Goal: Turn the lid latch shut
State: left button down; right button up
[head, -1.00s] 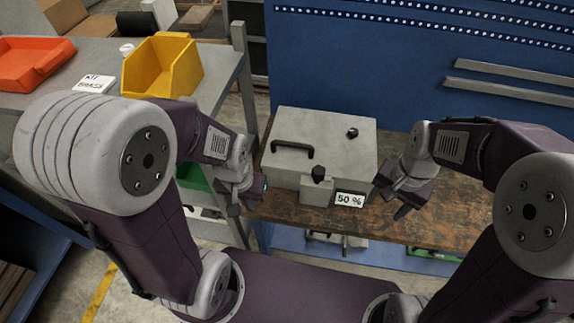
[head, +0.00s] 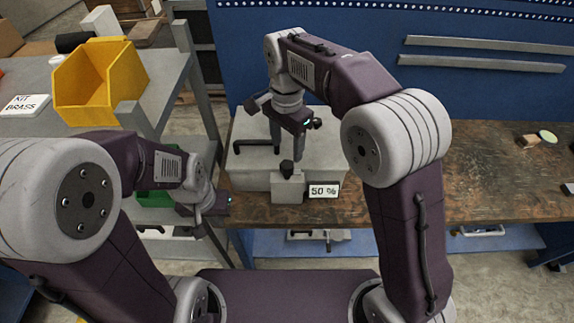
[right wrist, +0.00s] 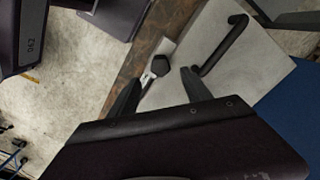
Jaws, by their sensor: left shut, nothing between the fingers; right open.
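A grey box with a lid (head: 247,163) stands on the wooden bench, with a black bar handle (head: 256,145) on top. A small black latch knob (head: 287,167) sits on a grey block (head: 288,188) at its front. My right gripper (head: 287,150) points down just above the knob, open. In the right wrist view the latch (right wrist: 158,66) shows between the two spread fingers, with no visible contact, and the handle (right wrist: 222,46) lies beyond. My left gripper (head: 204,218) is shut and empty, left of the box near the bench's left end.
A "50 %" label (head: 323,191) stands beside the latch block. A yellow bin (head: 98,84) stands on the side table. The wooden bench (head: 470,190) is mostly clear to the right.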

aim_at(287, 164)
notch_tip(287, 164, down, 8)
jog(key=shift+f, duration=0.15)
grip_shut()
jog(key=shift+r+n+p, duration=0.25)
jog(key=shift+n+p, duration=0.75)
jog(key=shift+n, duration=0.5)
jog(key=n+p, duration=0.3)
jog(key=n, duration=0.2)
jog(key=shift+w, duration=0.1)
jog(key=n+p, duration=0.2)
jog(key=n, duration=0.3)
jog(key=n+p, duration=0.1)
jog(key=n, duration=0.3)
jog(key=shift+f+n, duration=0.1)
jog(key=shift+n, duration=0.3)
grip_release()
